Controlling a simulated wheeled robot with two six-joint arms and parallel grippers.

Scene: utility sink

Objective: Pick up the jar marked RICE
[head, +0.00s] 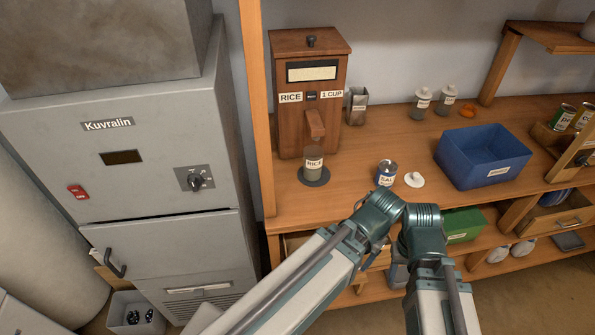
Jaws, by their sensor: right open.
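The jar marked RICE (314,164) stands upright on a dark round pad (315,178), directly under the spout of a wooden dispenser (310,90). The dispenser carries the labels RICE and 1 CUP. The jar's label faces me and nothing grips it. My right arm bends in front of the counter, lower right of the jar. My right gripper (372,262) shows only in small part behind the arm links; it is open and well apart from the jar. Its fingertips are mostly hidden. My left gripper is not in view.
A small blue-labelled jar (386,174) stands right of the RICE jar, with a white lid (414,180) beside it. A blue bin (483,160), a metal container (357,106) and two white-topped jars share the counter. A wooden post (258,100) and grey cabinet (150,150) stand left.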

